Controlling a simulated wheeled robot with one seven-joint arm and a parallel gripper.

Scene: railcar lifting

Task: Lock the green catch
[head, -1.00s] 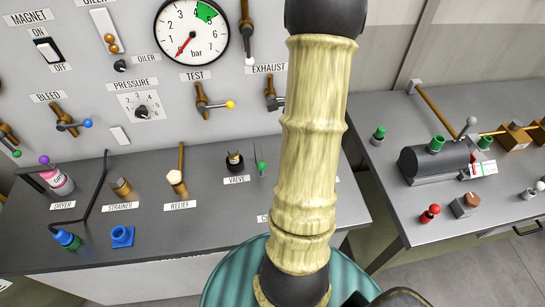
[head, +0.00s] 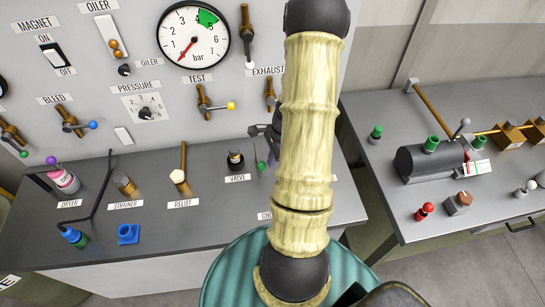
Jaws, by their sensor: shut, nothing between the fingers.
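A small green-tipped pin (head: 261,166), which looks like the green catch, stands on the grey bench just right of the valve (head: 236,160). My gripper (head: 266,137) shows only in part, as dark grey pieces left of my pale arm, just above and behind the green tip. The arm hides the rest of it. It is shut and empty. Whether it touches the green tip cannot be told. The catch's base and its lock position are too small and too covered to make out.
The panel behind carries a gauge (head: 193,36), the test lever (head: 212,104) and the exhaust lever (head: 270,93). The dryer (head: 64,180), strainer (head: 127,186) and relief (head: 179,178) stand to the left. A second bench (head: 400,213) with a dark cylinder is at right.

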